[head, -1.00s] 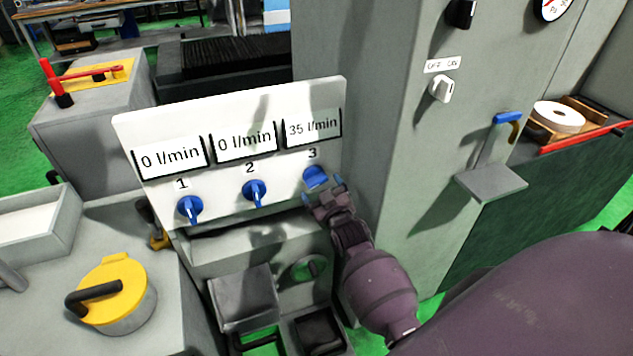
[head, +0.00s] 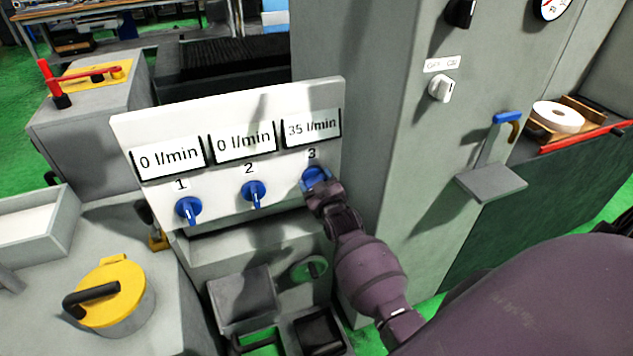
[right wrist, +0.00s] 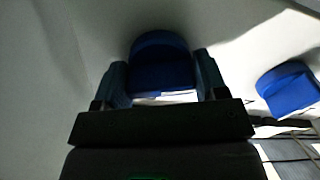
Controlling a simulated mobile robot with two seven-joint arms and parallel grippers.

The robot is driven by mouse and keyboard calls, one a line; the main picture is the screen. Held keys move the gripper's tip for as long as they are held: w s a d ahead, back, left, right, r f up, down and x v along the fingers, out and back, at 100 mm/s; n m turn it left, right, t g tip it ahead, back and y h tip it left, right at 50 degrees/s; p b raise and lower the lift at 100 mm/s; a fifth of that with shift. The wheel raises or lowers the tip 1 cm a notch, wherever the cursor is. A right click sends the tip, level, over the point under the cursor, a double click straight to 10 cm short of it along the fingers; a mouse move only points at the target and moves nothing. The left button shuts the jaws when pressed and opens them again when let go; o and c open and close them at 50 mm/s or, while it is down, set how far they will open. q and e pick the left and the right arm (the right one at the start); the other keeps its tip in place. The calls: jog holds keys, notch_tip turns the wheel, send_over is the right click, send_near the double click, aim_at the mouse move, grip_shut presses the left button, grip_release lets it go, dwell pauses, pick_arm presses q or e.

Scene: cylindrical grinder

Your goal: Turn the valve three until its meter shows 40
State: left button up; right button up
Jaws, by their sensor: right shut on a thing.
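The blue valve three (head: 314,175) is on the white panel under the label 3, partly covered by my right gripper. Its meter (head: 312,129) reads 35 l/min. My right gripper (head: 318,186) is at the valve, shut on its knob. In the right wrist view the blue knob (right wrist: 161,65) sits between the two fingers of the right gripper (right wrist: 162,82). My left gripper is not in view.
Valve one (head: 188,210) and valve two (head: 253,194) are left of valve three, and both their meters read 0 l/min. A grey cabinet with a white switch (head: 441,88) stands to the right.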

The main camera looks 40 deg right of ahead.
jog(key=shift+r+n+p, duration=0.1)
jog(key=shift+n+p, duration=0.3)
jog(key=shift+n, duration=0.6)
jog(key=o, duration=0.9)
jog(key=shift+s, duration=0.15)
